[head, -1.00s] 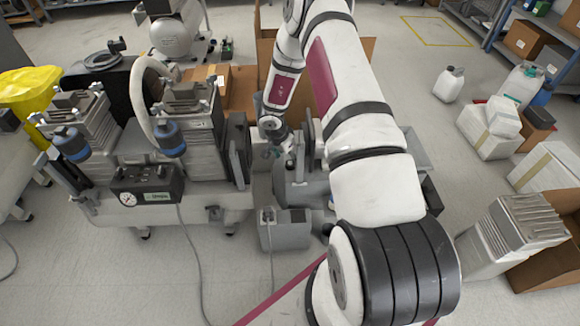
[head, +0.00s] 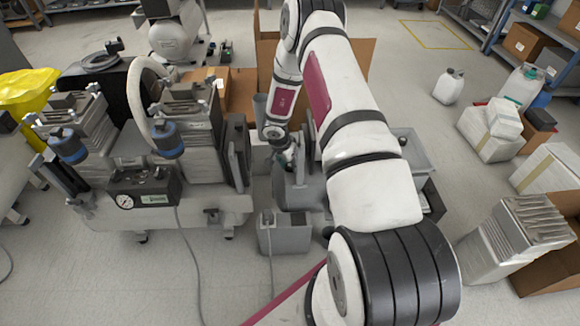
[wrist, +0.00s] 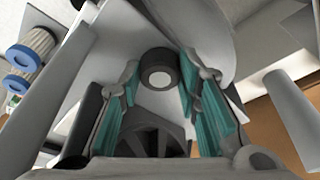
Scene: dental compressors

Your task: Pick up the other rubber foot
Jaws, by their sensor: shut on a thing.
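The rubber foot (wrist: 158,69) is a short dark cylinder with a pale round centre. It sits between the teal-padded fingertips of my gripper (wrist: 160,80) in the wrist view, and the fingers are closed on its sides. In the head view my gripper (head: 284,157) is low in the middle, beside a grey machine body, and partly hidden by my arm. The foot cannot be made out there.
A compressor unit with a gauge box (head: 145,190) and blue-capped filters stands to the left. A grey bin (head: 286,236) is on the floor in front of my gripper. Cardboard boxes stand behind.

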